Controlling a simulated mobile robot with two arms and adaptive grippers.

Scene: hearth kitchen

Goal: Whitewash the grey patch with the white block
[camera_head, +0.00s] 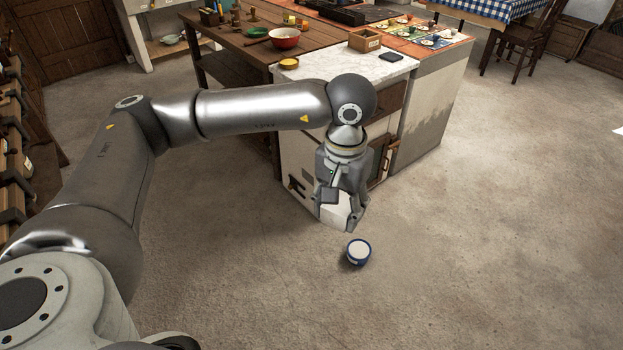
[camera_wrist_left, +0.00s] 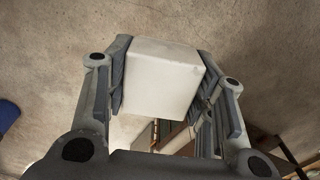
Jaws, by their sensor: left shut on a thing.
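My left gripper (camera_head: 343,218) points down in front of the counter's white lower body (camera_head: 298,150). It is shut on the white block (camera_wrist_left: 165,77), which sits between both finger pads in the left wrist view. In the head view the fingers partly cover the block. A small grey area (camera_head: 308,168) shows on the white front, left of the gripper. I cannot tell for sure which is the grey patch. My right gripper is not in view.
A round blue tub with a white top (camera_head: 358,252) stands on the floor just below the gripper. A wooden table (camera_head: 225,45) with a red bowl (camera_head: 285,38) stands behind, left of the marble counter top (camera_head: 345,66). The floor to the right is clear.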

